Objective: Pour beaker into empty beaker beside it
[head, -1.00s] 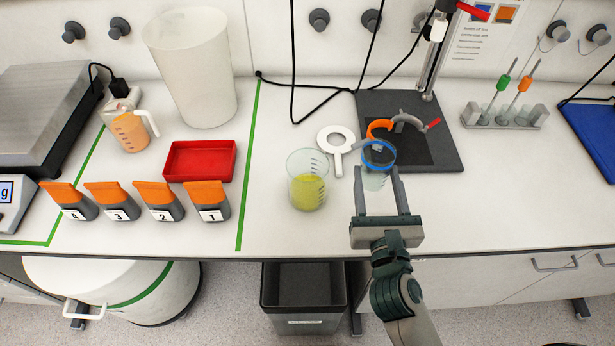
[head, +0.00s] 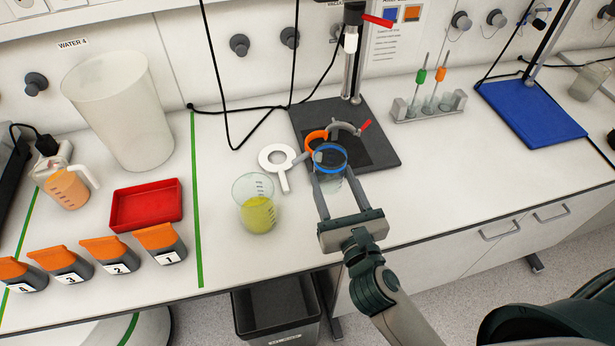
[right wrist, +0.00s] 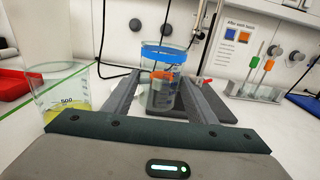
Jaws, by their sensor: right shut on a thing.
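A clear beaker with a blue rim (head: 330,160) stands upright between the fingers of my right gripper (head: 332,184), which is shut on it. In the right wrist view the blue-rimmed beaker (right wrist: 163,56) is at the far end of the fingers. It looks clear, and I cannot make out liquid in it or whether its base touches the bench. A second clear beaker (head: 257,212) with yellow-green liquid stands on the bench to its left, apart from it. It also shows in the right wrist view (right wrist: 58,92) at the left edge. My left gripper is out of view.
A red tray (head: 147,205) and orange-lidded containers are left.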

